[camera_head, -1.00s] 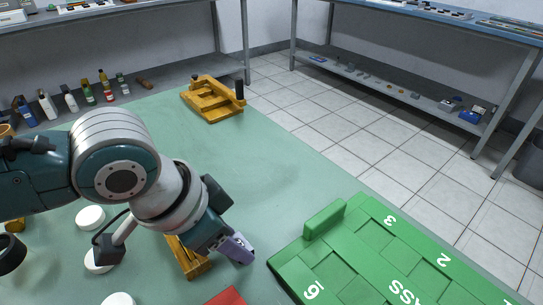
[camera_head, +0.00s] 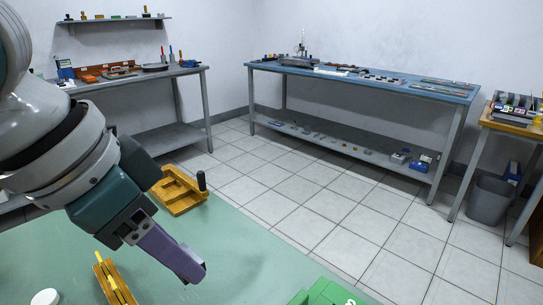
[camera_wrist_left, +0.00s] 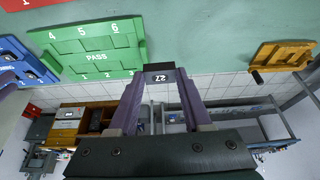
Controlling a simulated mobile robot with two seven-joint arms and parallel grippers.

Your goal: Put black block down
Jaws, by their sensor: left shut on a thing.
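The black block (camera_wrist_left: 160,73), a small dark piece with a white label reading 27, is between the fingertips of my left gripper (camera_wrist_left: 160,85) in the left wrist view. The gripper's purple fingers are shut on it. In the head view my left gripper (camera_head: 190,272) hangs tilted over the green table; the block itself is not clear there. The green PASS tray (camera_wrist_left: 95,50) lies beyond and left of the block in the wrist view; only its corner (camera_head: 325,293) shows in the head view, right of the gripper.
A wooden fixture with a black handle (camera_head: 182,195) stands at the table's far edge. A wooden holder (camera_head: 115,280) is left of the gripper, near a white disc (camera_head: 45,297). A blue tray (camera_wrist_left: 20,60) is beside the green one. The table's middle (camera_head: 245,245) is bare.

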